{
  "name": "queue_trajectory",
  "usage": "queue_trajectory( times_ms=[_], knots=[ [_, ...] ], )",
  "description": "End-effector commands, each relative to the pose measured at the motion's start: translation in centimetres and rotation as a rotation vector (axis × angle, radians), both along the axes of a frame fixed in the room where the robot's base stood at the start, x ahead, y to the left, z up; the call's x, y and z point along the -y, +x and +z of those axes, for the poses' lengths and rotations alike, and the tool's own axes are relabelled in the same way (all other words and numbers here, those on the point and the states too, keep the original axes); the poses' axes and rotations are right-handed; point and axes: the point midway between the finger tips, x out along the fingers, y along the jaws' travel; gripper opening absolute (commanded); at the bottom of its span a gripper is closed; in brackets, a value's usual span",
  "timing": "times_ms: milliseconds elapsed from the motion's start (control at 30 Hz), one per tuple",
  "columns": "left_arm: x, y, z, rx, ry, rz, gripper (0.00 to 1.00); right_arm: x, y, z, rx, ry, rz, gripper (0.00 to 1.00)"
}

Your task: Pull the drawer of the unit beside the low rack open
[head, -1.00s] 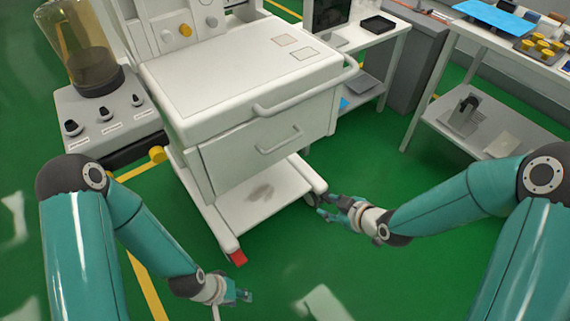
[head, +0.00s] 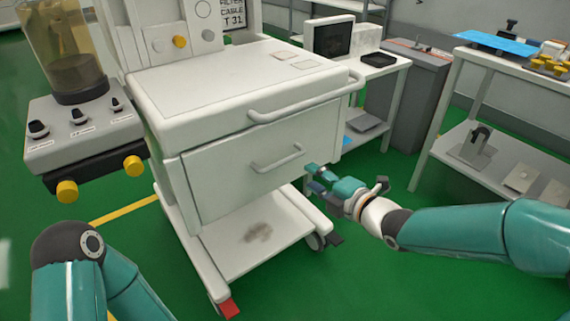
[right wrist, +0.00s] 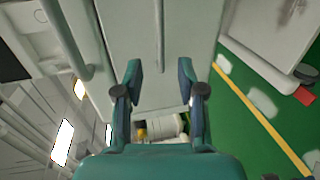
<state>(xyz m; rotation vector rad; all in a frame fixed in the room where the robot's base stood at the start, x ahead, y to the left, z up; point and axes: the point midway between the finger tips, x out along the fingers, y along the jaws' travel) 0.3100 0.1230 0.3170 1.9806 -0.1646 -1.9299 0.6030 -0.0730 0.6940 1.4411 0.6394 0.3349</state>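The white unit has a drawer (head: 255,165) with a bar handle (head: 278,160) on its front, below a worktop with a longer rail handle (head: 307,102). The drawer front looks closed in the head view. My right gripper (head: 314,178) is near the drawer's lower right corner, to the right of the bar handle and apart from it. In the right wrist view its fingers (right wrist: 160,80) are spread with nothing between them, facing a pale panel with a thin vertical bar (right wrist: 160,36). My left gripper is out of frame; only its arm shows.
A white rack (head: 450,110) with a blue tray (head: 497,40) stands at the right. A white table (head: 400,66) with a monitor is behind the unit. A grey block with knobs (head: 85,128) is at the left. Green floor is open between unit and rack.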

Motion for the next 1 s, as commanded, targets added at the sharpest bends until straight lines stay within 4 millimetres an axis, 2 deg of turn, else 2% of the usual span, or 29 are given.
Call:
queue_trajectory(
  times_ms=[300,500,700,1000],
  knots=[
    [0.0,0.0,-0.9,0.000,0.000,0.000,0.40,-4.2,5.5,-1.7,-0.002,-0.001,0.002,0.39],
    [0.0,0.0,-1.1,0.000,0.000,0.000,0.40,-6.0,8.2,-2.3,-0.003,0.000,-0.001,0.39],
    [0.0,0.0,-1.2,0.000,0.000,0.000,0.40,-6.8,9.4,-2.5,-0.003,0.000,-0.002,0.39],
    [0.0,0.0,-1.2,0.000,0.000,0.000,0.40,-6.9,9.5,-2.6,-0.003,0.001,-0.003,0.39]
  ],
)
